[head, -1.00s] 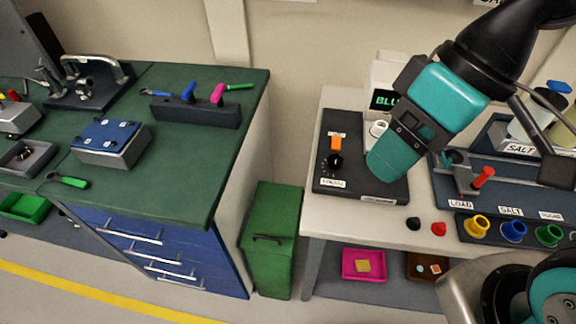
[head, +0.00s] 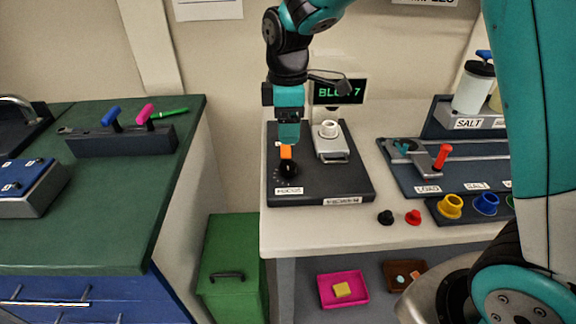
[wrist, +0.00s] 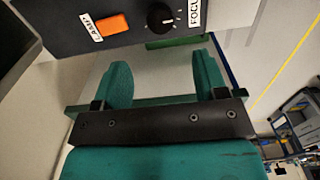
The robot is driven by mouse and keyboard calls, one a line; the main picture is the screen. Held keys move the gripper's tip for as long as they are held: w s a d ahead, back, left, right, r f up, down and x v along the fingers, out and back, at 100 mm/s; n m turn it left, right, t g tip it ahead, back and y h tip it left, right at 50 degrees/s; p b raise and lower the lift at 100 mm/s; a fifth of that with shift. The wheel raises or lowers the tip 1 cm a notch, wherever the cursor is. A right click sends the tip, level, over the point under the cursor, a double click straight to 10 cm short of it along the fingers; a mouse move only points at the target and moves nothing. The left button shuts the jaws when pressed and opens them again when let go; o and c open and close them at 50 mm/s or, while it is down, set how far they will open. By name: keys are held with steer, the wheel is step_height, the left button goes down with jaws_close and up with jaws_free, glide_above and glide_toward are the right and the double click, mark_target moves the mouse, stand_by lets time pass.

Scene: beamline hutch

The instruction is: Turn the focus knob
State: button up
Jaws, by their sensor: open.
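The focus knob (head: 289,169) is a black round dial on a dark instrument base (head: 335,187), above a label reading FOCUS. It also shows in the wrist view (wrist: 160,18), at the top, with a white pointer mark. My gripper (head: 288,139) is above and behind the knob in the head view, by the orange lamp switch. In the wrist view, my gripper (wrist: 162,68) has its two teal fingers apart, with nothing between them. The knob lies beyond the fingertips, roughly in line with the gap, and is not touched.
The orange lamp switch (head: 286,152) sits close behind the knob. A device with a white cup (head: 329,129) and a green-lit display (head: 339,92) stand to the right. Black (head: 386,217) and red (head: 413,217) caps lie near the table's front.

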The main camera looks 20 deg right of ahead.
mark_target(288, 165)
step_height(288, 165, down, 11)
steer(key=shift+r, duration=0.1)
stand_by(0.3)
steer(key=c, duration=0.9)
